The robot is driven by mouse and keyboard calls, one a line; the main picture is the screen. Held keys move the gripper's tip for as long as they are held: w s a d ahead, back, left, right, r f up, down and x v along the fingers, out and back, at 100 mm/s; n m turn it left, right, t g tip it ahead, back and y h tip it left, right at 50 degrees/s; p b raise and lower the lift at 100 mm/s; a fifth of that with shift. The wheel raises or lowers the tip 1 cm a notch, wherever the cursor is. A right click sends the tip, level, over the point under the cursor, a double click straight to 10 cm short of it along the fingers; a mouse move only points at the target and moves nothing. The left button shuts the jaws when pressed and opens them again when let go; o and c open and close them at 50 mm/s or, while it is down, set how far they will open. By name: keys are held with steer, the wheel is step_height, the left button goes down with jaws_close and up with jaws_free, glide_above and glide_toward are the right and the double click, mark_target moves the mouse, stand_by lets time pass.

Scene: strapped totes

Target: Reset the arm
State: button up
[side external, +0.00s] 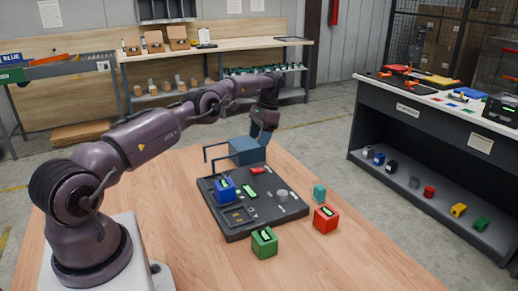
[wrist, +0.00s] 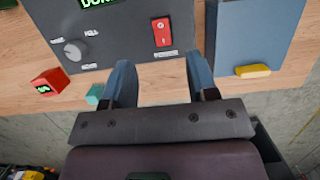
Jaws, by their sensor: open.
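My gripper (wrist: 161,70) is open and empty. Its two blue-grey fingers point at the edge of a dark panel in the wrist view. In the side view my gripper (side external: 264,136) hangs low over the far side of the table, by a blue-grey box (side external: 244,151). The dark panel (side external: 236,229) lies on the wooden table and carries a blue cube (side external: 225,190), a round knob and a red switch. The red switch (wrist: 162,32) lies just beyond the fingertips in the wrist view, and the knob (wrist: 75,51) is to its left.
A green cube (side external: 264,242), a red cube (side external: 326,219) and a teal block (side external: 319,192) stand beside the panel. The blue box also shows in the wrist view (wrist: 257,35), with a yellow piece (wrist: 252,71) on its edge. The table's front right is clear.

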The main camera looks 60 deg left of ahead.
steer(key=shift+r, duration=0.75)
steer(key=s+d+r+n+t, duration=0.1)
steer(key=s+d+r, duration=0.2)
steer(key=d+r, duration=0.45)
steer(key=s+d+r+t, duration=0.25)
steer(key=d+r, duration=0.25)
steer(key=d, duration=0.6)
steer(key=s+d+r+t, duration=0.1)
steer(key=s+d+r, duration=0.1)
steer(key=s+d, duration=0.2)
steer(key=s+d+r+t, duration=0.2)
steer(key=s+d+r, duration=0.1)
steer(key=s, duration=0.7)
steer(key=s+d+r+m+t, duration=0.1)
steer(key=s+d+r+t, duration=0.1)
steer(key=s+d, duration=0.4)
steer(key=shift+s+r, duration=0.15)
steer(key=shift+s, duration=0.7)
